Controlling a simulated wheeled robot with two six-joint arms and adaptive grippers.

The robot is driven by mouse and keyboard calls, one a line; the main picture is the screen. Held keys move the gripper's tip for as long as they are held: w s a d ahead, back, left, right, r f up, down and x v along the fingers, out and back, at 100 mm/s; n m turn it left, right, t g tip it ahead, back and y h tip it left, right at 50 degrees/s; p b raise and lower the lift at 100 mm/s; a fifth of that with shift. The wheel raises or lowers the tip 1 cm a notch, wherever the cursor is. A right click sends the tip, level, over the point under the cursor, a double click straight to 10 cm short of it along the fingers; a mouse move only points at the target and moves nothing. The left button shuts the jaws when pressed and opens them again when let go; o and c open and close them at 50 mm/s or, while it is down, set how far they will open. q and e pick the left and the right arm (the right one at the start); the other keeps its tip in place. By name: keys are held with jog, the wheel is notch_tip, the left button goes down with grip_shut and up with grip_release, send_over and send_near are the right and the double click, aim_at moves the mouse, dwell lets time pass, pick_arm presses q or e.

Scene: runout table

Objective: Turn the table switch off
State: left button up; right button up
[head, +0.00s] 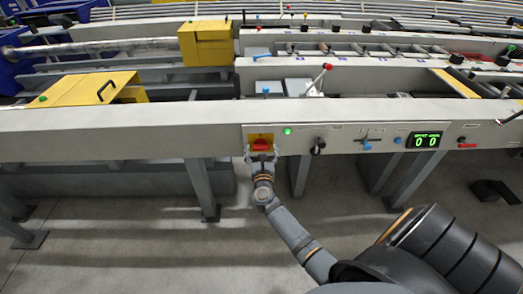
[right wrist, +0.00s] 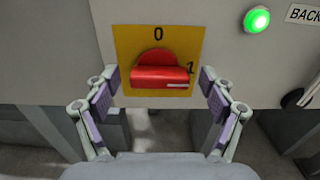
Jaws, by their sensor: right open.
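The table switch is a red rotary knob (right wrist: 160,76) on a yellow plate (right wrist: 128,45) on the table's front panel. The plate is marked 0 at the top and 1 at the right. The knob's grip lies level, with its white mark at the right, towards the 1. The knob also shows in the head view (head: 261,145). My right gripper (right wrist: 158,84) is open, with one finger left and one finger right of the knob. I cannot tell whether either finger touches it. My left gripper is not in view.
A green lamp (right wrist: 256,19) glows right of the switch. Further right on the panel are a black handle (head: 318,146), a blue-handled lever (head: 366,146), a green display (head: 425,140) reading 0 0 and a red handle (head: 467,145). Table legs (head: 201,188) stand below.

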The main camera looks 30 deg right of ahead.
jog(key=c, duration=1.1)
jog(key=shift+c, duration=0.2)
